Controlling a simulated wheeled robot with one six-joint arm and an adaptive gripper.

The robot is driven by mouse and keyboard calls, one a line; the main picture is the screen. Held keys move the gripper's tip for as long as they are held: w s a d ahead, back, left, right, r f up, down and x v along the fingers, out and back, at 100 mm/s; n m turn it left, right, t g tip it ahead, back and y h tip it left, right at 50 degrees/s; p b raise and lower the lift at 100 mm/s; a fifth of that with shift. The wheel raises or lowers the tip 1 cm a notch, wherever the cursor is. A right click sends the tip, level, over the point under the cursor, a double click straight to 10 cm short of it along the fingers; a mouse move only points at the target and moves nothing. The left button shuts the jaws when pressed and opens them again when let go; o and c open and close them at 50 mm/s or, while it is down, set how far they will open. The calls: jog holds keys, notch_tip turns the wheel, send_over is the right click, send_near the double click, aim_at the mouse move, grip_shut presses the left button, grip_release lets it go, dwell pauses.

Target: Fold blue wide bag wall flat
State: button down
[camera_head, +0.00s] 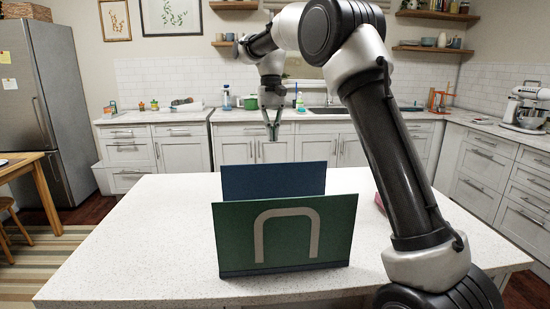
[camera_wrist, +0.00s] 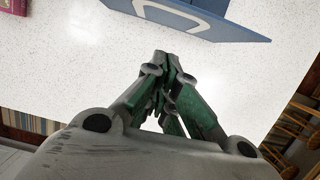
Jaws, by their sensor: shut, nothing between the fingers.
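A bag with a green wide wall (camera_head: 232,240) and a blue wide wall (camera_head: 272,180) stands on the white countertop. The green wall is on the near side, with a light handle shape on it. The blue wall rises behind it, and its lower part is hidden by the green wall in the head view. In the wrist view the blue wall (camera_wrist: 236,27) shows at the top, with part of a light handle shape. My gripper (camera_head: 272,135) is shut and empty, pointing down above and beyond the blue wall. Its closed fingertips (camera_wrist: 161,60) show apart from the bag.
The speckled countertop (camera_head: 130,240) is clear to the left of the bag. A pink-red object (camera_head: 379,201) lies to the right, mostly hidden by my arm. It also shows in the wrist view's top left corner (camera_wrist: 14,5). Counters and a fridge stand farther back.

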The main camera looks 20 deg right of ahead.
jog(key=s+f, duration=0.5)
jog(key=shift+s+a+f, duration=0.25)
jog(key=shift+a+f, duration=0.05)
jog(key=shift+a, duration=0.15)
jog(key=shift+s, duration=0.1)
